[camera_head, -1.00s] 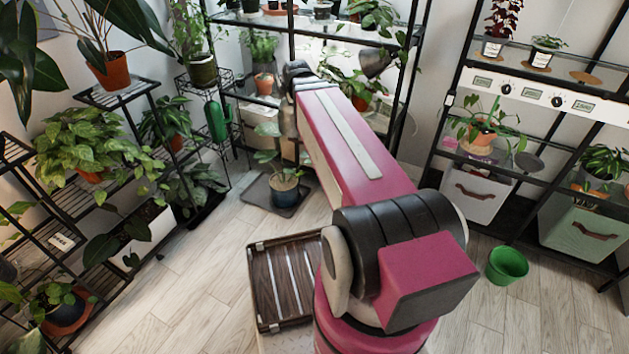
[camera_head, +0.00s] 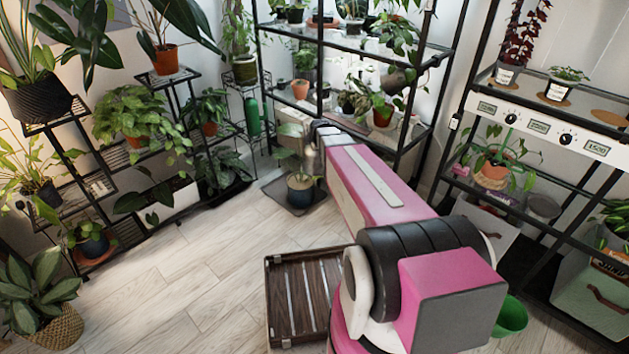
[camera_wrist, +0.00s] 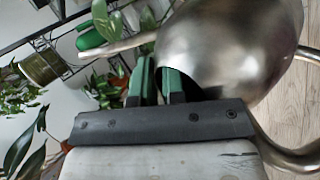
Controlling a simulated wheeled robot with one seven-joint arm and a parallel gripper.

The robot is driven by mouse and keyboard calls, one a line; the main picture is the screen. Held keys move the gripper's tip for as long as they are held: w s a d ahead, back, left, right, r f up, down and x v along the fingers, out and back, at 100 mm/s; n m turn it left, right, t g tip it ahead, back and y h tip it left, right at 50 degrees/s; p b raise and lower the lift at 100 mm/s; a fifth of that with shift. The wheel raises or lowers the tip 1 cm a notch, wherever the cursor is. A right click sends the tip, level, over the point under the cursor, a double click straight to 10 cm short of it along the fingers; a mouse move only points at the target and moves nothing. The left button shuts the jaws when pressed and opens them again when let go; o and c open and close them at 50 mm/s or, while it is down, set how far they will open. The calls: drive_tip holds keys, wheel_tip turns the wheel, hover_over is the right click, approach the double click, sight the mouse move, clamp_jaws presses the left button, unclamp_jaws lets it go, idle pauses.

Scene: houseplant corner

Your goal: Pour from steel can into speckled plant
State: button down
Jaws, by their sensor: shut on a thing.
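The steel can (camera_wrist: 235,45) fills the upper right of the wrist view. Its thin spout points left and its curved handle shows at the lower right. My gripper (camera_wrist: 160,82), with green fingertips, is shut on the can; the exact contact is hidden. In the head view my arm covers most of the gripper and can. A leafy plant in a dark blue pot (camera_head: 300,190) stands on the floor, close to the arm's end in the picture; it may be the speckled plant, but I cannot tell its leaf pattern.
The potted plant stands on a dark square mat (camera_head: 276,189). Plant stands fill the left, and black shelves (camera_head: 437,90) the back and right. A basket plant (camera_head: 50,330) is at lower left. A green bucket (camera_head: 512,318) is partly behind my arm. The left-middle floor is clear.

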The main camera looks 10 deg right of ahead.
drive_tip(key=w+f, duration=0.4)
drive_tip(key=f, duration=1)
drive_tip(key=w+f+g, duration=0.1)
drive_tip(key=w+f, duration=0.3)
drive_tip(key=f, duration=0.9)
drive_tip(key=shift+w+f, duration=0.25)
drive_tip(key=shift+f, duration=0.1)
drive_tip(key=shift+r+g, duration=0.15)
drive_tip(key=shift+g, duration=0.75)
drive_tip(key=shift+w+a+g+h, duration=0.15)
drive_tip(key=shift+g+h, duration=0.25)
drive_tip(key=shift+g, duration=0.3)
drive_tip(key=shift+w+f+g, duration=0.25)
drive_tip(key=shift+w+g, duration=0.2)
drive_tip(key=shift+g, duration=0.55)
drive_tip(key=shift+f, duration=0.1)
idle(0.3)
drive_tip(key=shift+w+g, duration=0.15)
drive_tip(key=shift+g, duration=0.15)
drive_tip(key=shift+w+f+g, duration=0.15)
drive_tip(key=shift+g, duration=0.15)
